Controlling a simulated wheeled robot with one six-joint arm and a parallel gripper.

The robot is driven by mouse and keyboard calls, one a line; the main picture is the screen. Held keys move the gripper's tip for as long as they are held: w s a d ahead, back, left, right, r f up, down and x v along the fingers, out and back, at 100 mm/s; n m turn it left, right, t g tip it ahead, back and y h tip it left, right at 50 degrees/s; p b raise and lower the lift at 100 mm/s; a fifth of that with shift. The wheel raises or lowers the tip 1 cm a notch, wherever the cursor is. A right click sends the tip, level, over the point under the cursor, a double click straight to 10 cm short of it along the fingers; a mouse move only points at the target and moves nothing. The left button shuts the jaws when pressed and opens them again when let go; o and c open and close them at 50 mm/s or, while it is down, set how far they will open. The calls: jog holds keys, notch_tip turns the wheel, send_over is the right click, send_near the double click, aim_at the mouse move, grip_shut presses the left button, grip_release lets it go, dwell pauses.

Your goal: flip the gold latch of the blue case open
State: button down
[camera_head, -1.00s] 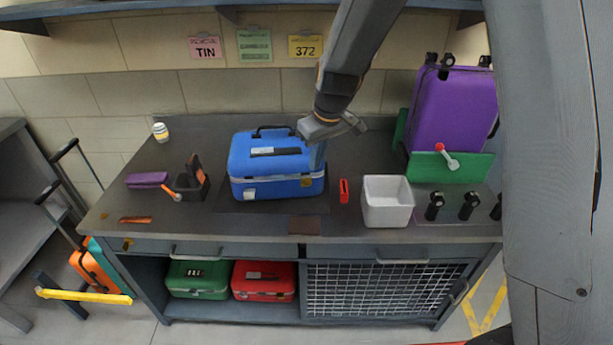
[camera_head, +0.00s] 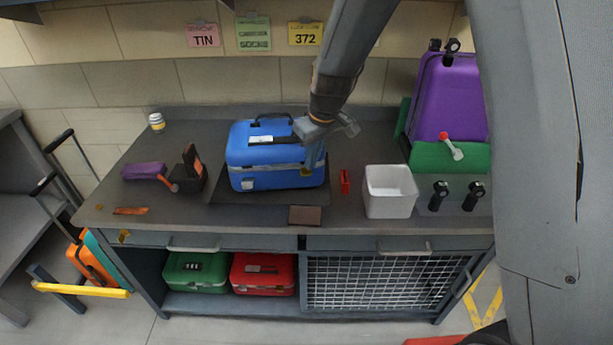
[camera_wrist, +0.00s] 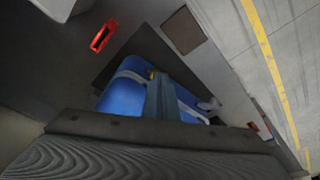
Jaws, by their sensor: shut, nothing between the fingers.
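The blue case (camera_head: 262,155) stands closed and upright on a dark mat on the workbench, its handle at the back. Its gold latch (camera_wrist: 151,74) shows as a small patch beside my fingertips in the wrist view. In the head view my fingers mostly cover that right front corner. A silver latch (camera_head: 247,184) sits at the case's left front. My gripper (camera_head: 311,168) is shut and empty, pointing down at the right front of the case. In the wrist view my gripper (camera_wrist: 165,82) lies across the case; whether it touches the latch I cannot tell.
A red object (camera_head: 344,182) and a white bin (camera_head: 389,191) stand right of the case. A brown plate (camera_head: 305,215) lies in front. A purple suitcase (camera_head: 452,95) stands at the back right. Left of the case is a dark holder (camera_head: 190,172).

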jog(key=shift+b+x, duration=0.5)
jog(key=shift+x, duration=0.7)
jog(key=shift+f, duration=0.3)
jog(key=s+d+r+b, duration=0.2)
jog(key=s+d+r, duration=0.1)
jog(key=r, duration=0.3)
jog(key=shift+s+d+r+b, duration=0.2)
jog(key=shift+s+r+b, duration=0.05)
jog(key=shift+s+b, duration=0.15)
